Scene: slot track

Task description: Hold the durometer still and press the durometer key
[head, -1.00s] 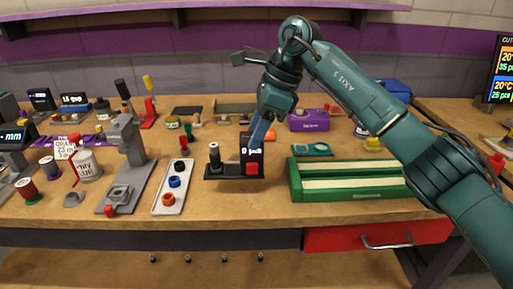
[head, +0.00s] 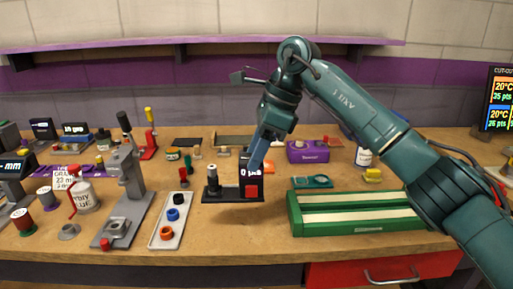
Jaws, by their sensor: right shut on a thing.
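The durometer (head: 224,195) stands on the bench in the middle of the head view. It has a black base, a dark post with a light top at its left, and an upright black display block at its right. The red key (head: 252,191) is on the front of that block, low down. My right gripper (head: 256,163) comes down from above and is shut on the top of the display block. Its fingers partly cover the display, so the reading is not clear. The red key is uncovered. My left gripper is not in view.
A grey tray (head: 157,240) with coloured rings and a grey press stand (head: 126,212) are to the left. A green case (head: 294,213) is close on the right, under my right arm. A purple box (head: 307,152) stands behind. The bench front before the durometer is clear.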

